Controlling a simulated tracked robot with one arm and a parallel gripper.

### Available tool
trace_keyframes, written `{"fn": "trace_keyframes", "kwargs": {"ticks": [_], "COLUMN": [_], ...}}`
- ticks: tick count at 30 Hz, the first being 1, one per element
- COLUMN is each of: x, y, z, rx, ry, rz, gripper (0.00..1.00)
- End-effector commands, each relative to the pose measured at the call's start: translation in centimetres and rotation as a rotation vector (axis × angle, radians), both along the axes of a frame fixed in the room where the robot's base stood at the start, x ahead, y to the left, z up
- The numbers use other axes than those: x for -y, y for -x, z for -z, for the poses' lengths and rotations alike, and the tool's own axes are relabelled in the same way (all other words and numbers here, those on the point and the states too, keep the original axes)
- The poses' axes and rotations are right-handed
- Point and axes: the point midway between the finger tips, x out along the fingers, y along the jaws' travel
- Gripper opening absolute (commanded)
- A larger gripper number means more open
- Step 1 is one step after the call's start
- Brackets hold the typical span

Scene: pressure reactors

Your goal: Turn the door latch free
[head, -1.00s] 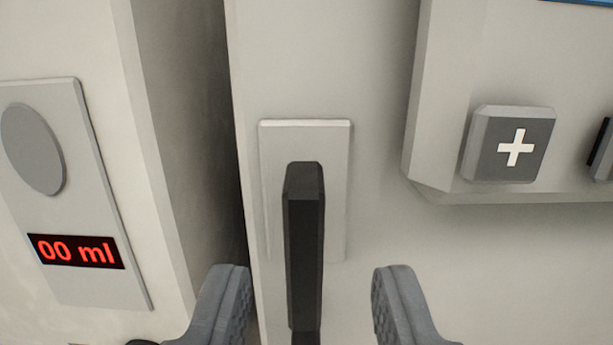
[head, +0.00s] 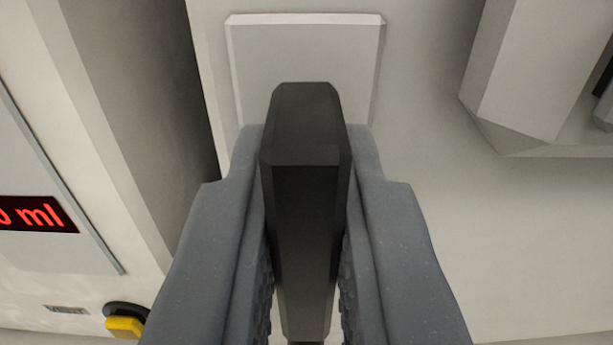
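The door latch (head: 306,115) is a black upright bar in front of a pale rectangular plate (head: 300,50) on the reactor door. It points straight up and down in the picture. My gripper (head: 305,165) has its two grey fingers on either side of the bar, shut on it with both pads against its sides. The top of the bar sticks out above the fingertips. The fingers hide the lower part of the plate.
A grey box-shaped housing (head: 535,75) juts out at the upper right. A panel with a red "ml" display (head: 40,214) is at the left, with a yellow knob (head: 125,326) below it. A dark gap (head: 185,110) runs left of the door.

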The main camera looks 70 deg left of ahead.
Motion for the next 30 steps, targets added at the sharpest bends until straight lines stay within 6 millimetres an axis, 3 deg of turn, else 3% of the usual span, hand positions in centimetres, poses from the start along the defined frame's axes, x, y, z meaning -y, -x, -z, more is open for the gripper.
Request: {"fn": "trace_keyframes", "kwargs": {"ticks": [14, 30], "x": [0.82, 0.94], "y": [-0.1, 0.0], "z": [-0.2, 0.05], "rx": [0.144, 0.604], "ry": [0.056, 0.247], "rz": [0.007, 0.011], "gripper": [0.0, 0.0]}}
